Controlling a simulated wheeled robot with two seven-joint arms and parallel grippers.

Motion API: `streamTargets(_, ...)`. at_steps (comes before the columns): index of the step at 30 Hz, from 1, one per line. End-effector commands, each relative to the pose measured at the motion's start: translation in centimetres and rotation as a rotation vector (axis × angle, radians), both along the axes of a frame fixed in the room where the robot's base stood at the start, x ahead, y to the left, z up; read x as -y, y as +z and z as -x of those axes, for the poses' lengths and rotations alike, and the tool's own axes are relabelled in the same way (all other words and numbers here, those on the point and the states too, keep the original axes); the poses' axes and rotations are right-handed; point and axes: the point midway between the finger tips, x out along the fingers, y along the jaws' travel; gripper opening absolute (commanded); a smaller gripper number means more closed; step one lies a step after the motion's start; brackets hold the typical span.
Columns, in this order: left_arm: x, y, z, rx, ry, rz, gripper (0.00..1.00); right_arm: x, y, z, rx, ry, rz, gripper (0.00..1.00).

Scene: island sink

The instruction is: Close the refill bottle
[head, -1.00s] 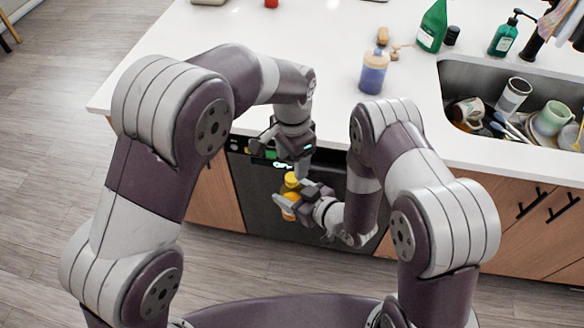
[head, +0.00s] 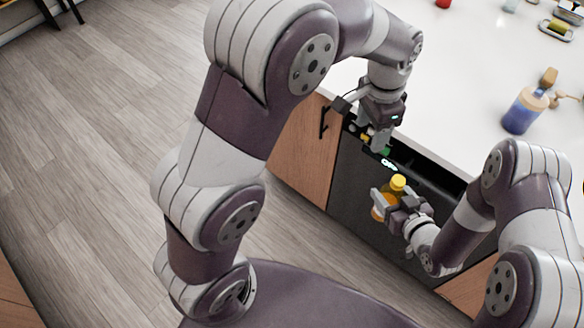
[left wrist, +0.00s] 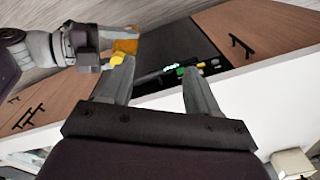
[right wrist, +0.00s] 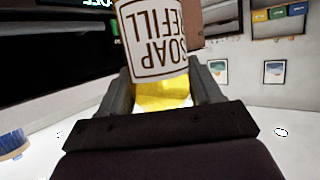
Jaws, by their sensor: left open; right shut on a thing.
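The refill bottle (head: 379,208) is amber-yellow with a bright yellow top (head: 398,183). My right gripper (head: 392,204) is shut on it in front of the dark dishwasher. In the right wrist view its "SOAP REFILL" label (right wrist: 155,40) reads upside down, between and beyond the fingers. In the left wrist view the bottle (left wrist: 125,46) is at upper left, with its yellow top (left wrist: 117,60) beside a finger. I cannot tell whether that top is a separate cap. My left gripper (head: 375,140) is open, above and left of the bottle; nothing shows between its fingers (left wrist: 155,82).
The dishwasher front (head: 350,185) and its control strip (left wrist: 185,70) are close behind both grippers. The white countertop (head: 450,80) lies beyond, with a blue bottle (head: 524,110) on it. A wooden cabinet door (head: 305,150) is left of the dishwasher. Floor is free at left.

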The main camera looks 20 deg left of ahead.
Motion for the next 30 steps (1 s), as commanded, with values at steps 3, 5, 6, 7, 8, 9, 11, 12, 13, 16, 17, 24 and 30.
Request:
streamTargets(3, -8.2, -0.2, 4.5, 0.014, 0.276, 0.009, 0.61, 0.0, 0.0, 0.0, 0.001, 0.0, -0.001, 0.0)
streamTargets(5, -10.7, -1.0, 7.2, 0.024, 0.408, 0.016, 0.61, 0.0, 0.0, 0.0, 0.001, 0.0, -0.001, 0.0)
streamTargets(6, -11.8, -1.7, 8.9, 0.029, 0.487, 0.019, 0.61, 0.0, 0.0, 0.0, 0.001, 0.0, -0.001, 0.0)
streamTargets(7, -12.4, -2.2, 10.2, 0.034, 0.54, 0.023, 0.61, 0.0, 0.0, 0.0, 0.001, 0.0, -0.001, 0.0)
streamTargets(8, -12.9, -2.6, 11.3, 0.037, 0.588, 0.025, 0.61, 0.0, 0.0, 0.0, 0.001, 0.0, -0.001, 0.0)
streamTargets(9, -13.2, -3.3, 12.7, 0.039, 0.641, 0.028, 0.61, 0.0, 0.0, 0.0, 0.001, 0.0, -0.001, 0.0)
streamTargets(11, -13.3, -4.3, 14.2, 0.04, 0.701, 0.032, 0.61, 0.0, 0.0, 0.0, 0.001, 0.0, -0.001, 0.0)
streamTargets(12, -13.3, -4.9, 15.0, 0.039, 0.735, 0.034, 0.61, 0.0, 0.0, 0.0, 0.001, 0.0, -0.001, 0.0)
streamTargets(13, -13.3, -5.2, 15.2, 0.045, 0.763, 0.039, 0.61, 0.0, 0.0, 0.0, 0.001, 0.0, -0.001, 0.0)
streamTargets(16, -13.2, -5.1, 14.4, 0.079, 0.815, 0.057, 0.61, 0.0, 0.0, 0.0, 0.001, 0.0, -0.001, 0.0)
streamTargets(17, -13.2, -5.1, 14.4, 0.078, 0.82, 0.057, 0.61, 0.0, 0.0, 0.0, 0.001, 0.0, -0.001, 0.0)
streamTargets(24, -13.2, -5.1, 14.4, 0.075, 0.818, 0.056, 0.61, 0.1, 0.0, -0.1, 0.002, -0.004, -0.001, 0.0)
streamTargets(30, -13.2, -5.1, 14.4, 0.074, 0.816, 0.056, 0.61, 4.1, -0.1, -1.4, -0.01, -0.21, -0.005, 0.0)
